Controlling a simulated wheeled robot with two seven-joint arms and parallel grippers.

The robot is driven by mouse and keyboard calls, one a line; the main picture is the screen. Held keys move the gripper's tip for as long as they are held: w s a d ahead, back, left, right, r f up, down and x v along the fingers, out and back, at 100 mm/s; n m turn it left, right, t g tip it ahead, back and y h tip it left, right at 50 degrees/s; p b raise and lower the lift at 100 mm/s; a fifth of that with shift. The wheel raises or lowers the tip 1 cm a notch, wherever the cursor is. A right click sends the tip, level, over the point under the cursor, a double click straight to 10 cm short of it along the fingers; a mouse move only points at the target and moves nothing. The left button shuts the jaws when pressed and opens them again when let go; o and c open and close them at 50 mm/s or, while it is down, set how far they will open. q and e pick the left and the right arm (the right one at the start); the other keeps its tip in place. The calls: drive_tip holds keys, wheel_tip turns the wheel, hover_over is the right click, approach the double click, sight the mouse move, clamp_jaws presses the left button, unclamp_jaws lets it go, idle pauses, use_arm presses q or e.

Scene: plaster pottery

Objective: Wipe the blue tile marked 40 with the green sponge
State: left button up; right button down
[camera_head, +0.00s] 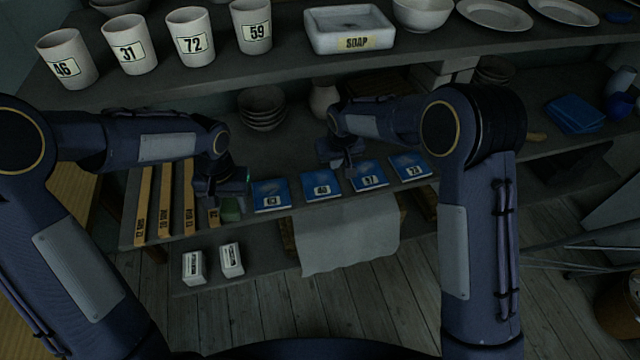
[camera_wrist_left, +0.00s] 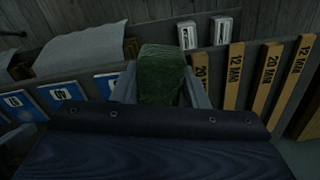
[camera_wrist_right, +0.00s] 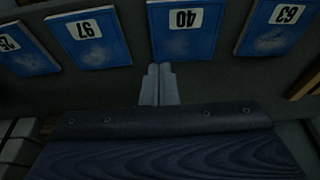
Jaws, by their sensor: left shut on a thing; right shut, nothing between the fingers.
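The blue tile marked 40 (camera_head: 321,189) is second from the left in a row of blue tiles on the middle shelf. It also shows in the right wrist view (camera_wrist_right: 183,45), with a pale smudge, and in the left wrist view (camera_wrist_left: 66,101). My left gripper (camera_head: 226,196) is shut on the green sponge (camera_wrist_left: 162,75), left of the tiles. The sponge also shows in the head view (camera_head: 231,210), apart from tile 40. My right gripper (camera_wrist_right: 159,85) is shut and empty, just behind the row near tile 40; it is small in the head view (camera_head: 348,166).
Tiles 63 (camera_head: 271,200) and 97 (camera_head: 368,180) flank tile 40; another stands at the right end (camera_head: 411,170). Yellow timer strips (camera_head: 165,205) lie left. A cloth (camera_head: 345,235) hangs below the tiles. The upper shelf with cups (camera_head: 127,45) overhangs; bowls (camera_head: 263,108) stand behind.

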drive_tip(key=b+v, duration=0.1)
drive_tip(key=v, duration=1)
drive_tip(key=shift+r, duration=0.2)
drive_tip(key=shift+s, duration=0.15)
